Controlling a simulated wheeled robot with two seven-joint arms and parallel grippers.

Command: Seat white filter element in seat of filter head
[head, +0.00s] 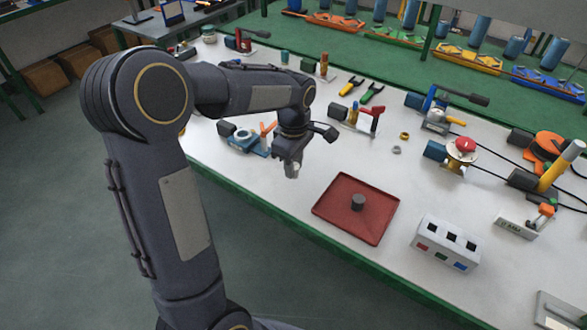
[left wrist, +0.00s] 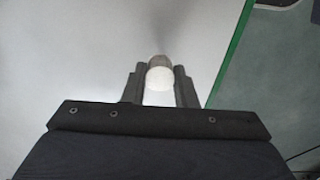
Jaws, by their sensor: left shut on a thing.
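My left gripper (head: 291,170) is shut on the white filter element (head: 292,171), held above the white table to the left of the red tray. In the left wrist view the white filter element (left wrist: 159,78) sits between the two fingers (left wrist: 160,84), with a grey-brown end beyond it. Most of the element is hidden by the fingers in the head view. I cannot tell for sure which fixture is the filter head; a blue fixture with an orange lever (head: 250,138) stands just left of my gripper. My right gripper is not in view.
A red tray (head: 336,222) holds a dark cylinder (head: 358,202). A white block with square holes (head: 446,244) stands right of it. Behind are a red-handled valve (head: 368,122), two small rings and a red-knobbed fixture (head: 461,152). The table's green front edge (head: 310,235) runs diagonally.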

